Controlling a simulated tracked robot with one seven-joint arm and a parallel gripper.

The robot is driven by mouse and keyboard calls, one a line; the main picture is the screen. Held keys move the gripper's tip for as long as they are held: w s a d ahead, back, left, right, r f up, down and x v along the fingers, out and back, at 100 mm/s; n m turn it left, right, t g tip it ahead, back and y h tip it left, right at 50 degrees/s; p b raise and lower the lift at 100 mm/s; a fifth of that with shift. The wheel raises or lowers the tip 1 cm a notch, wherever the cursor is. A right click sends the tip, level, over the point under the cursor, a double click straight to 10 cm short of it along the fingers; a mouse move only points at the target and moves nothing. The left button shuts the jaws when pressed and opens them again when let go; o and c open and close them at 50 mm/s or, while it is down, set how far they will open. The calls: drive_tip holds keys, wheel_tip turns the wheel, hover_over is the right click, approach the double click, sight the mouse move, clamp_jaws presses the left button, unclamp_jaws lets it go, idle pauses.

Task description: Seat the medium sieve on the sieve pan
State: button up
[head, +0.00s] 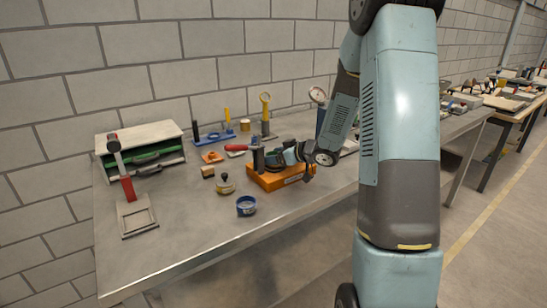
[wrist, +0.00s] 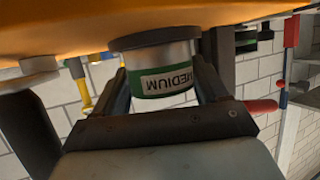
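The medium sieve (wrist: 165,72) is a short round metal cup with a green band reading MEDIUM, upside down in the wrist view. My gripper (wrist: 163,85) has one finger on each side of it, both appearing to touch its wall. The sieve's dark rim is close to the orange block (wrist: 90,25); contact with it is unclear. In the head view my gripper (head: 290,156) is over the orange block (head: 285,179), and the sieve is hard to make out there.
A small brush-like tool (head: 225,186) and a brown block (head: 208,171) stand left of the orange block. A red-handled stand (head: 128,190) and a case with green drawers (head: 145,148) are at left. Several upright tools stand behind. The front left tabletop (head: 190,240) is clear.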

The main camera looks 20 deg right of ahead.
drive_tip(key=shift+o, duration=1.2)
drive_tip(key=shift+a, duration=0.1)
drive_tip(key=shift+s+a, duration=0.1)
drive_tip(key=shift+s, duration=0.1)
drive_tip(key=v, duration=1.3)
drive_tip(key=shift+d, duration=0.5)
drive_tip(key=shift+r, duration=0.1)
